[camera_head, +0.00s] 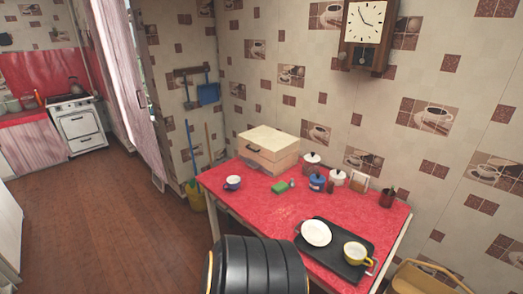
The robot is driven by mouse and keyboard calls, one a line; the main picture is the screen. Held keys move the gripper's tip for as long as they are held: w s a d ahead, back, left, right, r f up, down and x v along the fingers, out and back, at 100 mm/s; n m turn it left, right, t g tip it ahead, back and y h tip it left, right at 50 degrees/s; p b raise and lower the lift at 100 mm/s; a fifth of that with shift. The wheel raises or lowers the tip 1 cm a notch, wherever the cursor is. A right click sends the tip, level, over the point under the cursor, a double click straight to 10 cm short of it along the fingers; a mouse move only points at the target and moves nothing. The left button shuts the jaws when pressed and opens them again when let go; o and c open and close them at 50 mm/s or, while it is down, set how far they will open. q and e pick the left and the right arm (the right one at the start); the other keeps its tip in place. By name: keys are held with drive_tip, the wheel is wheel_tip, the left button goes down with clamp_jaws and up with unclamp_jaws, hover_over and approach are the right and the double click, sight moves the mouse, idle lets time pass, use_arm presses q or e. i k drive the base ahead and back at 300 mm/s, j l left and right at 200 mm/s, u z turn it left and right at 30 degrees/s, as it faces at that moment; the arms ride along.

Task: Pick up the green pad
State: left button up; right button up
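The green pad (280,187) is a small block lying on the red-covered table (262,213), left of the middle of its back part. It lies just in front of the wooden bread box and right of a blue and white cup (233,183). A small item touches or sits close to its right end; it is too small to name. Nothing covers the pad. Neither of my grippers is in view.
A bread box (270,150), a blue pot (317,182) and white canisters stand along the back. A black ribbed shape, unclear what, blocks the front edge. Floor at left is clear.

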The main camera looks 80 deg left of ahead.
sight(280, 187)
drive_tip(key=k+j, duration=0.2)
drive_tip(key=j, duration=0.2)
drive_tip(key=k+j, duration=0.25)
drive_tip(key=j, duration=0.2)
drive_tip(key=k+j, duration=0.2)
drive_tip(key=j, duration=0.2)
drive_tip(key=k+j, duration=0.2)
drive_tip(key=j, duration=0.2)
drive_tip(key=k+j, duration=0.2)
drive_tip(key=j, duration=0.25)
drive_tip(key=k+j, duration=0.25)
drive_tip(key=j, duration=0.15)
drive_tip(key=k+j, duration=0.2)
drive_tip(key=j, duration=0.25)
drive_tip(key=k+j, duration=0.2)
drive_tip(key=j, duration=0.2)
